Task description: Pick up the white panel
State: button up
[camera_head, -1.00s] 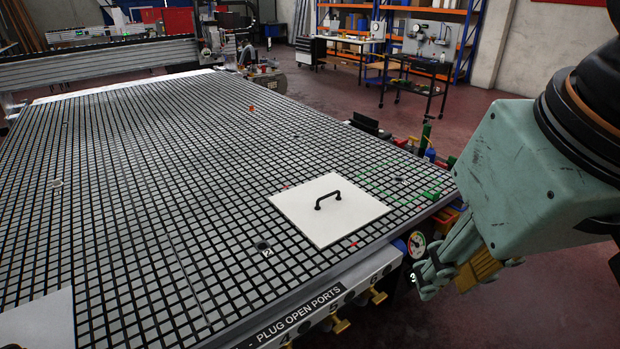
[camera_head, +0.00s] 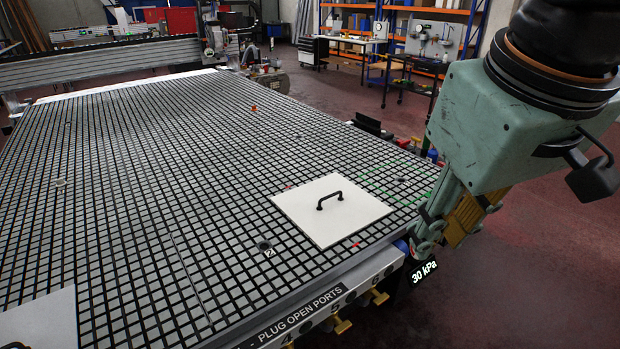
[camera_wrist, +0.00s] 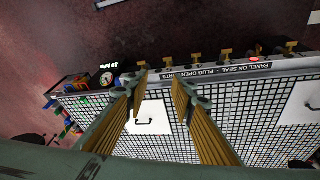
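The white panel (camera_head: 350,226) is a flat square plate with a black arched handle (camera_head: 329,198) standing on it. It lies flat near the right front corner of the grid table (camera_head: 170,190). My gripper (camera_head: 424,240) is off the table's right edge, to the right of the panel and apart from it. In the wrist view my gripper (camera_wrist: 162,82) shows two spread fingers with nothing between them. The panel (camera_wrist: 163,138) and its handle (camera_wrist: 150,123) show beyond the fingers, partly covered by them.
A second white panel (camera_head: 45,322) lies at the lower left; it also shows in the wrist view (camera_wrist: 301,103). A front rail (camera_head: 310,308) with valves runs along the near edge. A "30 kPa" readout (camera_head: 424,272) sits below my gripper. The table's middle is largely clear.

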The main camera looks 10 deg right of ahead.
jog(key=w+d+r+n+h, duration=0.1)
jog(key=w+n, duration=0.5)
jog(key=w, duration=1.3)
jog(key=n+h+p, duration=0.2)
jog(key=n+h, duration=0.2)
jog(key=n, duration=1.2)
send_over(326, 197)
jog(key=s+a, duration=0.2)
jog(key=a, duration=0.2)
notch_tip(326, 197, down, 31)
jog(key=shift+s+g, duration=0.1)
jog(key=shift+g, duration=0.2)
jog(key=shift+d+f, duration=0.1)
jog(key=shift+f, duration=0.1)
jog(key=x, duration=0.8)
jog(key=shift+b, duration=0.3)
jog(key=shift+f, duration=0.2)
jog(key=shift+f, duration=0.1)
